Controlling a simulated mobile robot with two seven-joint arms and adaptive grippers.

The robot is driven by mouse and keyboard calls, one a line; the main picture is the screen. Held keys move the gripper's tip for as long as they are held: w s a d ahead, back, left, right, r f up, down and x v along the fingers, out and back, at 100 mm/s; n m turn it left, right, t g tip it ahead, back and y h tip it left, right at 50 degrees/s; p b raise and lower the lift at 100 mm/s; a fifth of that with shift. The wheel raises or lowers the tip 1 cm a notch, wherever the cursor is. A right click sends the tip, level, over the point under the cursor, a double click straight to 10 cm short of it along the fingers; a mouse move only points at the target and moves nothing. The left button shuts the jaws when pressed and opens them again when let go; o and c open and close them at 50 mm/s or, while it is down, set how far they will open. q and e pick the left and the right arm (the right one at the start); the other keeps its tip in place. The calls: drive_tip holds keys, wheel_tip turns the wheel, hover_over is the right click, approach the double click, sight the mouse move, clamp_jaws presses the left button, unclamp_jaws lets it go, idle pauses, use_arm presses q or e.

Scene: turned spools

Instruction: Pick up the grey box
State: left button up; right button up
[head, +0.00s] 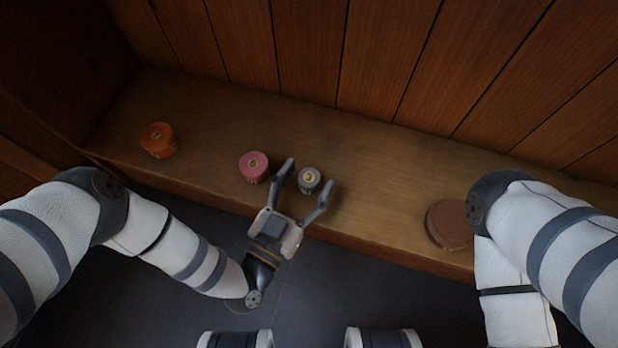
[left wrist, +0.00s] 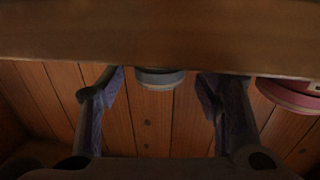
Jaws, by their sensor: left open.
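The grey box (head: 309,180) is a small round grey spool with a pale top marked 3, upright on the wooden shelf (head: 380,190). My left gripper (head: 305,178) is open, with one finger on each side of the grey spool; I cannot tell whether either touches it. In the left wrist view the picture looks upside down, and the grey spool (left wrist: 160,79) shows between the two open fingers (left wrist: 160,90). My right gripper is not in view.
A pink spool (head: 254,167) stands close to the left of my left finger. An orange spool (head: 158,140) is farther left. A round brown thing (head: 449,224) sits by my right arm. A wooden plank wall (head: 310,50) rises behind the shelf.

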use_arm(q)
drive_tip(key=shift+w+d, duration=0.35)
drive_tip(key=shift+w, duration=0.25)
drive_tip(key=c, duration=1.1)
drive_tip(key=shift+o, duration=0.2)
